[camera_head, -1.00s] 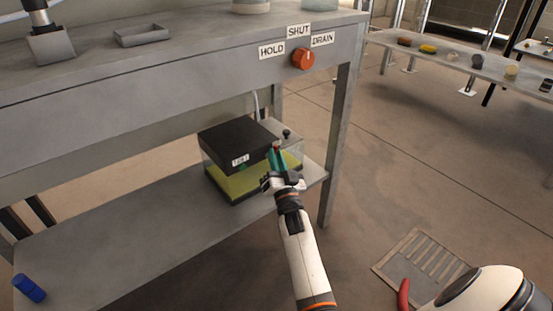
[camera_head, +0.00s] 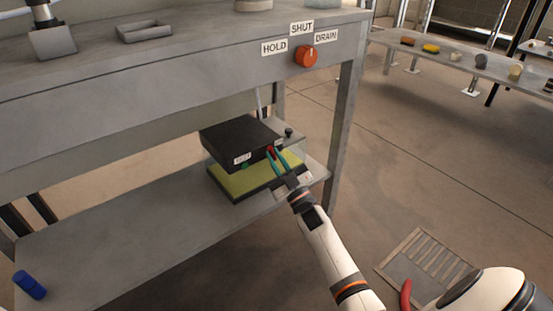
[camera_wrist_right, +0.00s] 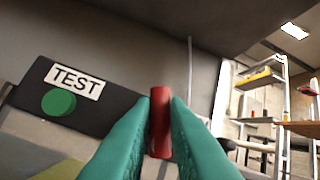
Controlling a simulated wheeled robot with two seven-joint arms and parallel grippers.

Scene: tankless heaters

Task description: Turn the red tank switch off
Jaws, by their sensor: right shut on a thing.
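The red switch (camera_wrist_right: 160,122) is a small upright red bar between my right gripper's green fingertips in the right wrist view. In the head view only a small red spot of it (camera_head: 270,149) shows. The tank has a black top (camera_head: 240,137) and a yellow-green lower part (camera_head: 238,184), and it stands on the lower shelf. A TEST label (camera_wrist_right: 76,80) and a green round button (camera_wrist_right: 58,103) are on its black front face, left of the switch. My right gripper (camera_head: 273,153) is shut on the red switch at the tank's front right. My left gripper is out of view.
The workbench above the shelf (camera_head: 120,245) carries an orange-red knob (camera_head: 306,56) with HOLD, SHUT and DRAIN labels. The bench leg (camera_head: 343,135) stands right of the tank. A blue cylinder (camera_head: 30,287) lies at the shelf's left.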

